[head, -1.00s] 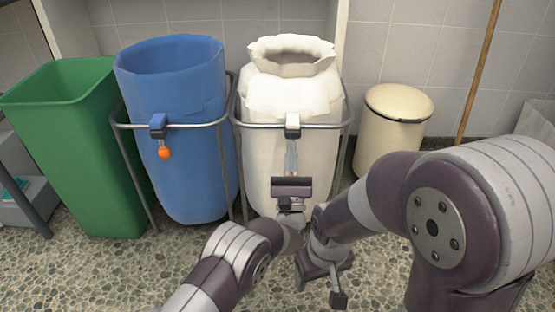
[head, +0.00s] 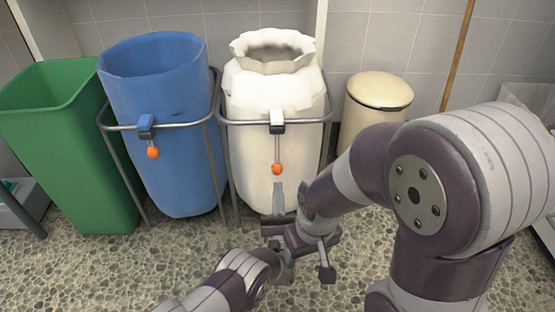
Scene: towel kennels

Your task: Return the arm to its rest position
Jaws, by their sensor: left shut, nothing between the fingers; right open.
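My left gripper (head: 278,196) reaches in from the lower left. Its pale fingers are closed together and empty, pointing up in front of the lower part of the white bag (head: 262,120). A short gap lies between the fingertips and the orange ball (head: 277,169) that hangs below the white bag's clip (head: 277,122). My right gripper (head: 306,272) is lower, over the floor, open with nothing in it. Its arm comes in from the right, and the wrists of both arms overlap in the picture.
A blue bag (head: 165,140) in a metal stand (head: 210,118) and a green bin (head: 75,150) stand on the left. A cream lidded bin (head: 375,95) stands right of the white bag, near a wooden pole (head: 458,50). Pebbled floor (head: 110,270) lies clear in front.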

